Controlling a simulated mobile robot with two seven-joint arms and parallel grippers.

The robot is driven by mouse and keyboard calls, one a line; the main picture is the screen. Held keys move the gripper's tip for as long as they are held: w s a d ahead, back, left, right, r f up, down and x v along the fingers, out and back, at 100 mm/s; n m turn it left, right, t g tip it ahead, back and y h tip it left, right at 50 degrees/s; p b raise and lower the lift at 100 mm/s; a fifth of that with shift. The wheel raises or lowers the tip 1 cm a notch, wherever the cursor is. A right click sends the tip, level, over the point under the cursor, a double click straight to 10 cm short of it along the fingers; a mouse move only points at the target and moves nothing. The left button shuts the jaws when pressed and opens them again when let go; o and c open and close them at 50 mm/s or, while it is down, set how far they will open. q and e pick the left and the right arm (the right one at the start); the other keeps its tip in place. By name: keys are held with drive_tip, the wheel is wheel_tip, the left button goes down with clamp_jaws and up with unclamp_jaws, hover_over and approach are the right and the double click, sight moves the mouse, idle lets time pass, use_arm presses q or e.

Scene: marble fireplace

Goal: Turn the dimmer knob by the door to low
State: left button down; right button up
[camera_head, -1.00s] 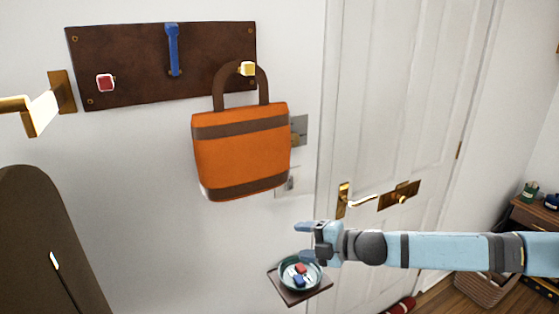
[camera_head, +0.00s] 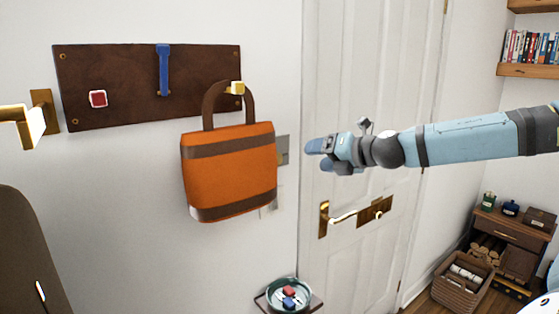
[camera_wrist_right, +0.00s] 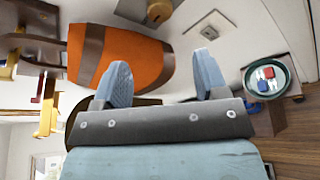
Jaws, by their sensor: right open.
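The dimmer's grey plate (camera_head: 283,150) is on the wall left of the white door (camera_head: 355,110). An orange bag (camera_head: 230,175) with brown bands hangs in front of it and hides most of it and its knob in the head view. In the right wrist view a brass knob (camera_wrist_right: 158,10) shows at the top edge, beside the bag (camera_wrist_right: 140,52). My right gripper (camera_head: 318,155) is in front of the door's left edge, right of the bag and plate. Its fingers are apart and empty in the wrist view (camera_wrist_right: 160,68). My left gripper is not seen.
The bag's handle loops over a yellow peg (camera_head: 237,88) on a brown board (camera_head: 120,95). A pale switch plate (camera_wrist_right: 207,32) is near the knob. Below are a small shelf with a teal dish (camera_head: 288,295) and the brass door handle (camera_head: 340,218).

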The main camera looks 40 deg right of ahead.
drive_tip(key=p, duration=0.1)
approach(281, 160)
drive_tip(key=w+a, duration=0.2)
drive_tip(key=w, duration=0.1)
drive_tip(key=shift+f+b+x, duration=0.15)
drive_tip(key=shift+b+x, duration=0.2)
drive_tip(key=shift+x, duration=1.15)
drive_tip(key=shift+f+b+x, duration=0.15)
drive_tip(key=shift+b+x, duration=0.2)
drive_tip(key=shift+x, duration=1.1)
drive_tip(key=shift+d, duration=0.15)
drive_tip(key=shift+s, duration=0.1)
drive_tip(key=c, duration=0.9)
drive_tip(key=shift+c, duration=0.2)
